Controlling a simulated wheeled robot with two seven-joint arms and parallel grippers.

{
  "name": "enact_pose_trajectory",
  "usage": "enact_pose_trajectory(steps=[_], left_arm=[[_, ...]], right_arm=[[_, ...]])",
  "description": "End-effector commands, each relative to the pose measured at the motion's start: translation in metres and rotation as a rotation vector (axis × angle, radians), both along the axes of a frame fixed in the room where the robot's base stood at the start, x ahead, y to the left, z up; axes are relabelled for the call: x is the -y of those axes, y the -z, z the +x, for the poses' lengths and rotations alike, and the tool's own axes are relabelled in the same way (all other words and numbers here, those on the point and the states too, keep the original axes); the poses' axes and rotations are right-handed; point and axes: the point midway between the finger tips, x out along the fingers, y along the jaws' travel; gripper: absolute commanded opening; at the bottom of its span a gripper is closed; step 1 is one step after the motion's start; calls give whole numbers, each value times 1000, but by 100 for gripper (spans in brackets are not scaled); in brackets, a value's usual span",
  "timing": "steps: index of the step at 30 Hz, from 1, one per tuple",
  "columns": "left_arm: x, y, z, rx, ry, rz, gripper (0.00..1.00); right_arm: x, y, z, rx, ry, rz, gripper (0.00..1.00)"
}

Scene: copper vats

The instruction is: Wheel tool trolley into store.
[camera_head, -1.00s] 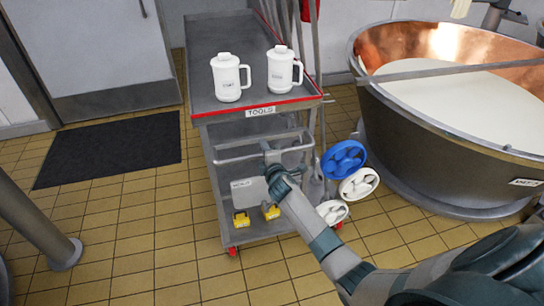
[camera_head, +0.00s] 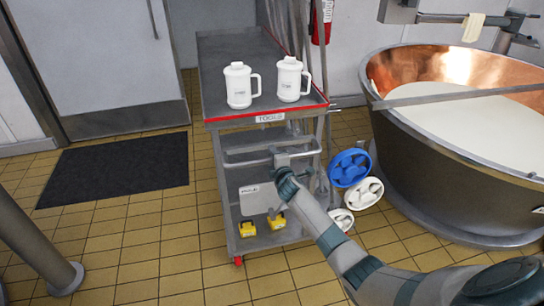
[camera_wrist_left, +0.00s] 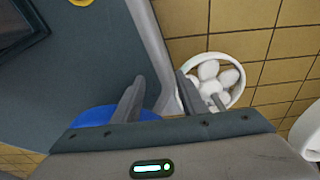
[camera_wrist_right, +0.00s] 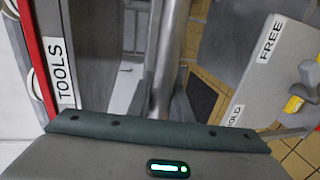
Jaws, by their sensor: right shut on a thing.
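The grey tool trolley (camera_head: 232,78) stands mid-view in the head view, with a red front edge and a TOOLS label. Two white lidded mugs (camera_head: 239,86) (camera_head: 290,80) stand upright on its top. My right gripper (camera_head: 282,158) is shut on the trolley's front handle bar; the bar shows between its fingers in the right wrist view (camera_wrist_right: 164,85). My left gripper (camera_wrist_left: 160,85) is outside the head view. Its fingers are apart in the left wrist view, near a grey bar (camera_wrist_left: 160,50); I cannot tell whether they touch it. A store is not identifiable.
A copper vat (camera_head: 450,150) of white liquid stands close right of the trolley. Blue (camera_head: 348,168) and white (camera_head: 362,193) handwheels sit at the trolley's right side. A dark mat (camera_head: 115,168) lies before a grey door (camera_head: 110,60) at left. A post (camera_head: 40,250) stands front left.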

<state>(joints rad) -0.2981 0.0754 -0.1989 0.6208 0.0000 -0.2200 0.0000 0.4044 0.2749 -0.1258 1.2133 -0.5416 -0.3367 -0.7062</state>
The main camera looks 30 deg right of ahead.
Motion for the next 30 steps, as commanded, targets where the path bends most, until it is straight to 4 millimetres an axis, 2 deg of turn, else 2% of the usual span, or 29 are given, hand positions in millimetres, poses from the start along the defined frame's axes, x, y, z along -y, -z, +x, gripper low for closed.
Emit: enact_pose_trajectory(steps=[7, 8, 10, 23, 30], left_arm=[[2, 0, -4, -5, 2, -2, 39], [2, 0, -4, -5, 2, -2, 39], [0, 0, -4, -5, 3, 0, 39], [-4, -3, -4, -4, 4, 4, 39], [-4, -19, -2, -3, 3, 5, 39]], right_arm=[[-1, 2, -1, -2, -1, 1, 0], [-1, 2, -1, -2, -1, 1, 21], [-1, 2, -1, -2, -1, 1, 37], [-1, 0, -3, -2, -1, 1, 37], [-6, -6, -20, -3, -1, 1, 37]])
